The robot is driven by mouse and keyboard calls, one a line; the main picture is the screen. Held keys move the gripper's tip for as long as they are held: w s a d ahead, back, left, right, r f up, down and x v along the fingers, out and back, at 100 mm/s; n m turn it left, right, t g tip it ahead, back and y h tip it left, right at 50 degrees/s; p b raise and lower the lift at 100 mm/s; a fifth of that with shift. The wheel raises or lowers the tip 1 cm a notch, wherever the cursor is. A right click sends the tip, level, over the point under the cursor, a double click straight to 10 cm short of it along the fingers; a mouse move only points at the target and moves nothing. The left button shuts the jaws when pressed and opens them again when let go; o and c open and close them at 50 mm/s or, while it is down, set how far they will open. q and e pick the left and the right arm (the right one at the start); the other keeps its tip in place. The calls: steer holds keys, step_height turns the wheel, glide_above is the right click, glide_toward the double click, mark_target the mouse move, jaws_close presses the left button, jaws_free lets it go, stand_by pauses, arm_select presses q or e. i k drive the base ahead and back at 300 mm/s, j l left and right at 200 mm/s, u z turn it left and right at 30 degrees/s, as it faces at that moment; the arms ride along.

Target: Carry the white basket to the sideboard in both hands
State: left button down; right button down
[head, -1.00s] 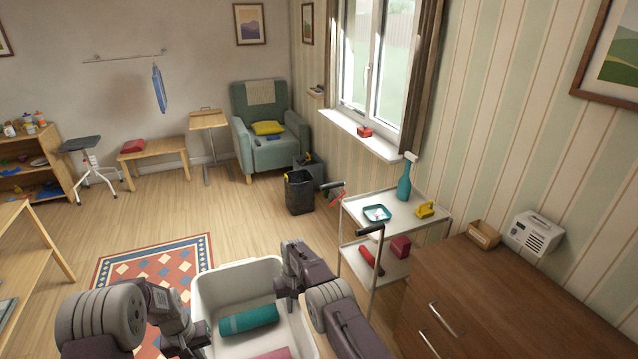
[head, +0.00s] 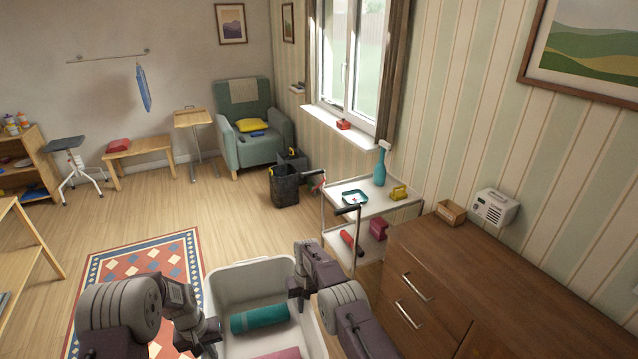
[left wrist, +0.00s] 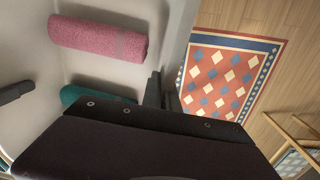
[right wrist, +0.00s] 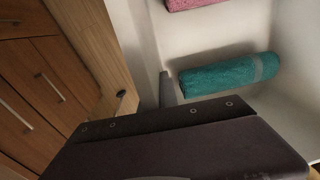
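The white basket (head: 250,275) is at the bottom of the head view, between my two arms. It holds a teal rolled towel (head: 259,318) and a pink rolled towel (head: 278,354). My left gripper (left wrist: 162,92) is shut on the basket's wall, with the pink towel (left wrist: 98,38) inside beside it. My right gripper (right wrist: 167,90) is shut on the opposite wall, near the teal towel (right wrist: 229,73). The brown wooden sideboard (head: 480,265) stands at the right, beyond my right arm. The basket's near end is cut off.
A small box (head: 451,212) and a white radio (head: 495,207) stand at the back of the sideboard top; its front part is clear. A white trolley (head: 375,202) stands against the sideboard's far end. A patterned rug (head: 105,290) and open floor lie to the left.

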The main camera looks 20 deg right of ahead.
mark_target(496, 306)
steer(key=k+z, duration=0.1)
steer(key=z, duration=0.3)
steer(key=k+l+z, duration=0.1)
steer(key=z, duration=0.25)
steer(key=k+l+z, duration=0.1)
steer(key=z, duration=0.3)
